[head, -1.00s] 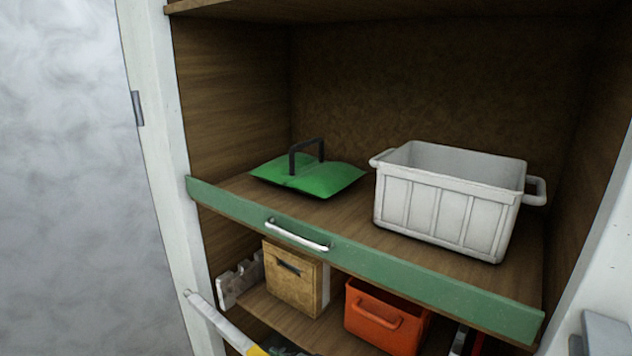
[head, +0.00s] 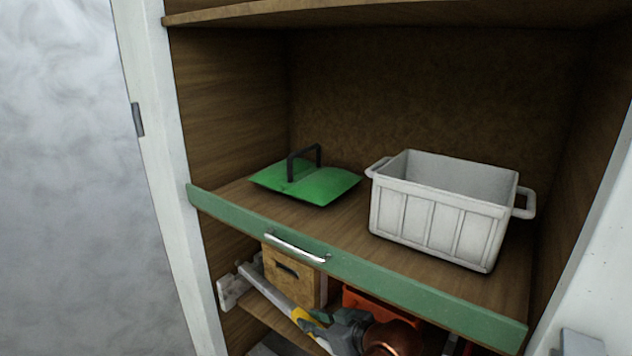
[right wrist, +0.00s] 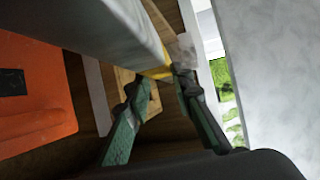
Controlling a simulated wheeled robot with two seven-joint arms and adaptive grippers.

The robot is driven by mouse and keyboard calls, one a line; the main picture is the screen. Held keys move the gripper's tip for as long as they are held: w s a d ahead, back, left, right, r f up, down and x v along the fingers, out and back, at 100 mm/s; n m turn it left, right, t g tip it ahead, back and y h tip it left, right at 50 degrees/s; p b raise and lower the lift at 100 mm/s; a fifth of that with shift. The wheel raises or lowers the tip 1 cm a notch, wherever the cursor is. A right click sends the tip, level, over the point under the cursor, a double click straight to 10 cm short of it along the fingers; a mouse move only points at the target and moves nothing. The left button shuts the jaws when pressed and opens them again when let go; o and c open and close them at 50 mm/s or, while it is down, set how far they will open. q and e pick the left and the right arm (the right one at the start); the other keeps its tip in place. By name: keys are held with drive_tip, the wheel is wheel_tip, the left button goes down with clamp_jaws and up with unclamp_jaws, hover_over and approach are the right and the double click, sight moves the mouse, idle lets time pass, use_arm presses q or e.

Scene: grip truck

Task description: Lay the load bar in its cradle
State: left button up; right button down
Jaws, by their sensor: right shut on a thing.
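The load bar (head: 270,288) is a long pale grey bar with a yellow band. It slants across the front of the lower shelf, its far end in front of a pale notched block (head: 230,291), which looks like the cradle. I cannot tell whether bar and block touch. My right gripper (head: 318,322) is shut on the bar near the yellow band. In the right wrist view the bar (right wrist: 125,35) runs up from between the green fingers (right wrist: 160,80). My left gripper is not in view.
A wooden box (head: 291,280) and an orange bin (head: 365,301) stand on the lower shelf, close behind the bar and gripper. Above, a green-edged shelf (head: 420,290) with a metal handle holds a green lid (head: 310,187) and a white crate (head: 435,225).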

drive_tip(key=shift+w+d+r+p, duration=0.1)
drive_tip(key=shift+w+d+p, duration=0.35)
drive_tip(key=shift+w+d, duration=0.6)
drive_tip(key=shift+w+a, duration=0.1)
drive_tip(key=shift+w, duration=0.05)
